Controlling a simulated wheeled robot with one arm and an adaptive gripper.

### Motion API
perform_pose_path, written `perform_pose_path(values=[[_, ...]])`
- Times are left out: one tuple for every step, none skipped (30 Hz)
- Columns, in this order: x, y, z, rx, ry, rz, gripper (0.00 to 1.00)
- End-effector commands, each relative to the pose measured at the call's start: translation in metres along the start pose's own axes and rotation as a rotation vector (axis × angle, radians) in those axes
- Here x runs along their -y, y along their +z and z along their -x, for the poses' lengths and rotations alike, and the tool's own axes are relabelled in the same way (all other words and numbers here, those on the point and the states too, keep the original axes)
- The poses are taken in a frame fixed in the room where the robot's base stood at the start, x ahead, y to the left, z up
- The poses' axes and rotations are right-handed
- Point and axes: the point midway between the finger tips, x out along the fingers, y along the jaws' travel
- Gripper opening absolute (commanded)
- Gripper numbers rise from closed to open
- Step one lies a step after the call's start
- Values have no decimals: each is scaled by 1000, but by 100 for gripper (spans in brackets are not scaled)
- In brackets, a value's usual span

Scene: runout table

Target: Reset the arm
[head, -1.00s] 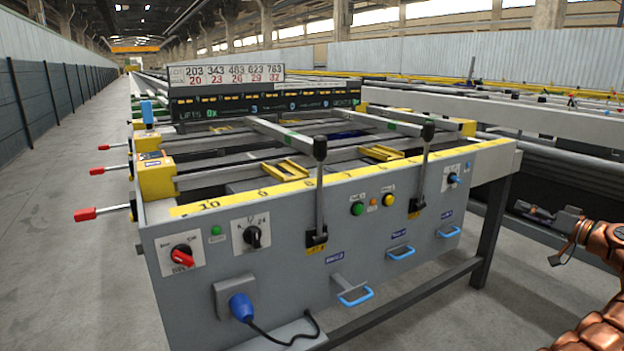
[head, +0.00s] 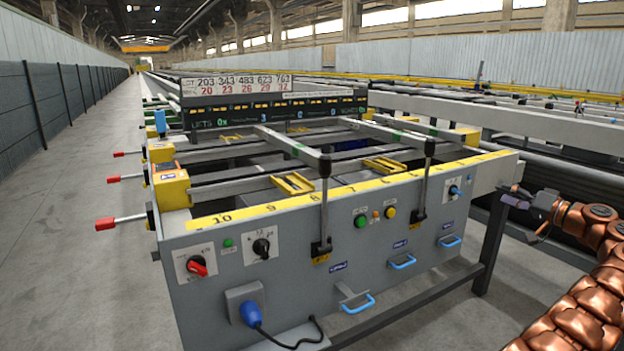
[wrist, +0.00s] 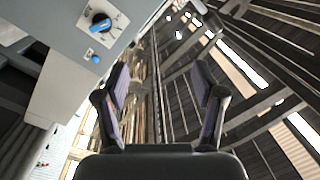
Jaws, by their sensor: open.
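My gripper (head: 517,199) is at the right in the head view, at the end of my copper-coloured arm, beside the right end of the runout table's grey control panel (head: 290,262). In the wrist view my gripper (wrist: 160,85) shows its two dark fingers spread apart with nothing between them. The blue rotary knob (wrist: 100,22) on the panel's right end shows at the upper left of the wrist view. I cannot tell the exact gap between gripper and panel in the head view.
The panel carries a red switch (head: 197,266), a black selector (head: 261,247), two upright levers (head: 324,205) and blue handles (head: 402,262). Red-tipped handles (head: 120,220) stick out at the left. A dark table leg (head: 489,245) stands below my gripper. Concrete floor is clear at the left.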

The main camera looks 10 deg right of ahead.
Motion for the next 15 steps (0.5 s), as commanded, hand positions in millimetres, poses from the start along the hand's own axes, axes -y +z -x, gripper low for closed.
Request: perform_pose_path(values=[[24, -9, -17, 18, -19, -33, 69], [33, -10, -25, 29, -25, -52, 69], [45, -11, -36, 44, -33, -76, 69], [54, -10, -44, 57, -39, -96, 69], [62, -9, -52, 72, -43, -116, 69], [76, -8, -63, 93, -50, -136, 69], [87, -7, -71, 109, -56, -153, 69], [96, -5, -79, 126, -59, -172, 69], [109, -2, -89, 149, -63, -193, 69], [120, 0, -96, 166, -67, -206, 69], [132, 3, -103, 185, -70, -221, 69], [146, 8, -113, 211, -73, -243, 69], [156, 11, -120, 232, -73, -255, 69], [168, 14, -127, 252, -75, -265, 69], [184, 20, -135, 280, -76, -282, 69]])
